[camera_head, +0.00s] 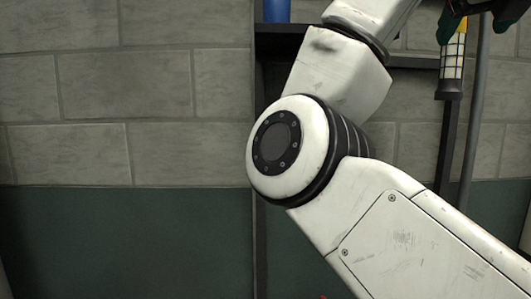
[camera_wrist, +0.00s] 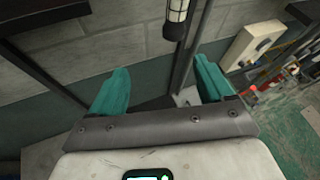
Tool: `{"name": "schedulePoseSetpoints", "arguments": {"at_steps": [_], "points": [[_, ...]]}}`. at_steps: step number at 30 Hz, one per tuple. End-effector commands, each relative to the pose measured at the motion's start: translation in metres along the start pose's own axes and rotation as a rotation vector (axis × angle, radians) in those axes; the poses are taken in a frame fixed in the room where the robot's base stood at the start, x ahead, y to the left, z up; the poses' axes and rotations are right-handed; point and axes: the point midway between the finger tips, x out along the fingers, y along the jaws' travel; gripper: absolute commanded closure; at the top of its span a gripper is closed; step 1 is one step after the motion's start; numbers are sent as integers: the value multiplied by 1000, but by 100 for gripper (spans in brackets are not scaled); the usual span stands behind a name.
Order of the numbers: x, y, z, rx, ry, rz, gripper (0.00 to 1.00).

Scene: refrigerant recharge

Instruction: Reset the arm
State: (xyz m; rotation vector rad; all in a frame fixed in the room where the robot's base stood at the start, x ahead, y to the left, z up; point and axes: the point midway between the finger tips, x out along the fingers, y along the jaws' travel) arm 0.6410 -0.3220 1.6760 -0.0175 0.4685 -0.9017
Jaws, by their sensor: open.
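My gripper (camera_wrist: 162,88) is open and empty in the wrist view, with its two teal fingers spread apart. Only part of it shows at the top right of the head view, as a dark green shape by the top edge. My white arm crosses the right half of the head view, bent at a round joint, and hides part of the shelf and wall behind it.
A caged work lamp (camera_head: 453,62) hangs at the upper right; it also shows in the wrist view (camera_wrist: 176,18). A dark shelf (camera_head: 281,44) holds a blue container (camera_head: 276,11). A pale box (camera_wrist: 252,42) is at the wrist view's right. The block wall (camera_head: 120,90) is clear at left.

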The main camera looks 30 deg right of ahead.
Motion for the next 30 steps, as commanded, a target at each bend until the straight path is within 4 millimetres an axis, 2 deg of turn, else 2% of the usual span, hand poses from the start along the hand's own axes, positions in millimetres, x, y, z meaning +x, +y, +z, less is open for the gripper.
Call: {"name": "schedulePoseSetpoints", "arguments": {"at_steps": [8, 14, 18, 23, 30], "points": [[40, 52, -23, -294, 12, 3, 20], [87, 113, -66, -668, 24, 28, 20], [120, 156, -107, -958, 27, 65, 20], [152, 200, -165, -1287, 25, 127, 20], [188, 253, -270, -1771, -1, 266, 20]]}}
